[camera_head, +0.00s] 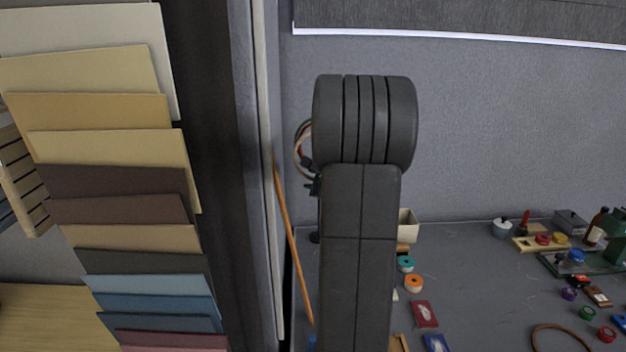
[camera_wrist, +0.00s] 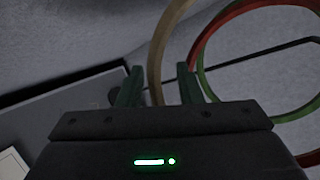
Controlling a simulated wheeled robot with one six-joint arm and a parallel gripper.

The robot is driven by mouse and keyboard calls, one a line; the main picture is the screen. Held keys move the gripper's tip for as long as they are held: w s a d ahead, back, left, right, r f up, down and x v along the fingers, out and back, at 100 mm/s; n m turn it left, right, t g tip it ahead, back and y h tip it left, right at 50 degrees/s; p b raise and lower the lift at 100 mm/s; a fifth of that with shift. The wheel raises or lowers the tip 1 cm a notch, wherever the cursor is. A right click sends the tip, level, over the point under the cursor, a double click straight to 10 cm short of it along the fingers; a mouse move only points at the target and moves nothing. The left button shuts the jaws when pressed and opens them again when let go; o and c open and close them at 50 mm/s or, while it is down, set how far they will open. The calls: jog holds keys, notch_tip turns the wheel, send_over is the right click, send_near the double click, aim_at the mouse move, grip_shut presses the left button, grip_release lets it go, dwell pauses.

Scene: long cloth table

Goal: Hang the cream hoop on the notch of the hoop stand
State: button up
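In the wrist view my gripper (camera_wrist: 160,76) has its two dark green fingers well apart. A tan, cream-like hoop (camera_wrist: 156,50) passes between the fingers, with visible gaps on both sides; its lower part goes out of sight behind the gripper body. I cannot tell how deep it sits between them. A red hoop (camera_wrist: 215,22) and a green hoop (camera_wrist: 262,118) overlap just right of the right finger. A thin dark bar (camera_wrist: 270,57) runs behind them; I cannot tell if it belongs to the hoop stand. In the head view my arm hides the gripper, and no stand is recognisable.
In the head view the grey table (camera_head: 480,290) carries a brown ring (camera_head: 560,328), an orange roll (camera_head: 414,283), a teal roll (camera_head: 405,264) and a red box (camera_head: 424,313). Bottles and small parts crowd the right. Colour sample boards (camera_head: 110,150) hang at left beside a dark panel.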

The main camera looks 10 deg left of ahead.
jog(key=b+v, duration=0.2)
jog(key=v, duration=1.1)
jog(key=shift+s+d, duration=0.25)
jog(key=shift+s, duration=0.05)
jog(key=p+x, duration=0.2)
jog(key=x, duration=1.1)
jog(key=shift+a+r, duration=0.2)
jog(key=shift+w+f, duration=0.15)
